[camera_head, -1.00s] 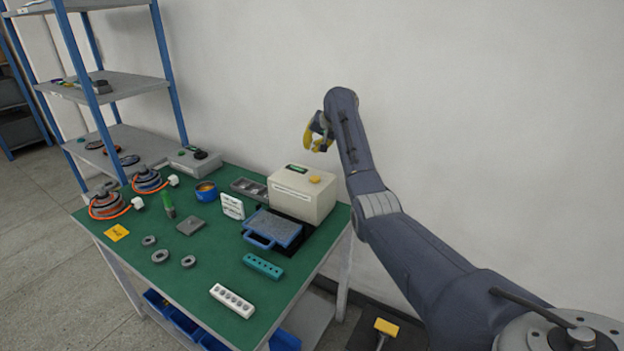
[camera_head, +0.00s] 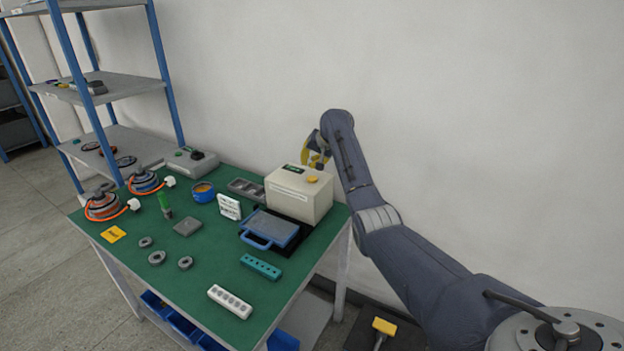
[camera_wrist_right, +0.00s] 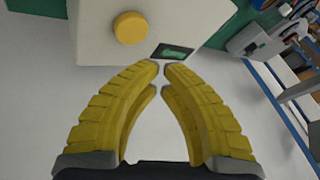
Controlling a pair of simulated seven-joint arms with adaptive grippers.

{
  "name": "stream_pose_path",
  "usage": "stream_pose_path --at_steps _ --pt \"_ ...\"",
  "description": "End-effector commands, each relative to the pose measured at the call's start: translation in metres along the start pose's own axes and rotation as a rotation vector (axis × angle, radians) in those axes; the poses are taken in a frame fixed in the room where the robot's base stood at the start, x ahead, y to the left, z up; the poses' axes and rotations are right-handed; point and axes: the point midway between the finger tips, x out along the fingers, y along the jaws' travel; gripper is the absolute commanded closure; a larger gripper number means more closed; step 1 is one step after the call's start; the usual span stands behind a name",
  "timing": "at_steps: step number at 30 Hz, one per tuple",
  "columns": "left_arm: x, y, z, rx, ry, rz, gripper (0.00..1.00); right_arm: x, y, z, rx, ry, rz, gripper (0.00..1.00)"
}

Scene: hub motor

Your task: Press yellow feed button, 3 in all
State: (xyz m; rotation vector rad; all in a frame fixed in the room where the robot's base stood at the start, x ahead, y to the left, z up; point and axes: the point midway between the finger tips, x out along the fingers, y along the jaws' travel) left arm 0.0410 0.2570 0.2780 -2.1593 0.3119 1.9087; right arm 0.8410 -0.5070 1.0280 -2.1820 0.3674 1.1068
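The yellow feed button (camera_head: 312,179) is on top of a cream box (camera_head: 300,200) at the back right of the green table. In the right wrist view the round yellow button (camera_wrist_right: 129,27) shows at the top, beside a small dark display (camera_wrist_right: 172,51) with green on it. My right gripper (camera_head: 316,158) hangs above the box, apart from the button. In the right wrist view its yellow fingers (camera_wrist_right: 160,75) curve toward each other, with tips almost together and nothing held between them. My left gripper is in neither view.
On the green table (camera_head: 185,265) are a blue case (camera_head: 270,230), a white sign (camera_head: 229,207), a teal block (camera_head: 261,266), a white block (camera_head: 230,301) and several grey rings. A shelf (camera_head: 110,88) stands at the left. The wall is behind the box.

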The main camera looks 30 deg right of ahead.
Motion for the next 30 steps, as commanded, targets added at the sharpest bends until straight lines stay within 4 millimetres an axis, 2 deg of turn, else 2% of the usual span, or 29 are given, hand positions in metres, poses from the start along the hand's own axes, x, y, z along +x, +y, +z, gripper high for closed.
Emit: stream_pose_path --at_steps 4,12,23,24,25,30 --pt "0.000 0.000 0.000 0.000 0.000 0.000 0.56 0.011 0.005 0.006 0.001 -0.001 0.000 1.00" --pt "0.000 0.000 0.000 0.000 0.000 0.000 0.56 0.019 0.010 0.011 0.000 -0.001 -0.001 1.00" --pt "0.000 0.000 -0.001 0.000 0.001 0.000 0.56 0.020 0.010 0.011 0.000 0.000 -0.001 1.00" --pt "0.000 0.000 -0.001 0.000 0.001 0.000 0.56 0.020 0.010 0.011 0.000 0.000 -0.001 0.96" --pt "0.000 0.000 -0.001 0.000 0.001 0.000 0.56 0.020 0.010 0.011 0.000 0.000 -0.001 1.00" --pt "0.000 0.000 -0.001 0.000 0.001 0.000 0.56 0.020 0.010 0.011 0.000 0.000 -0.001 1.00"
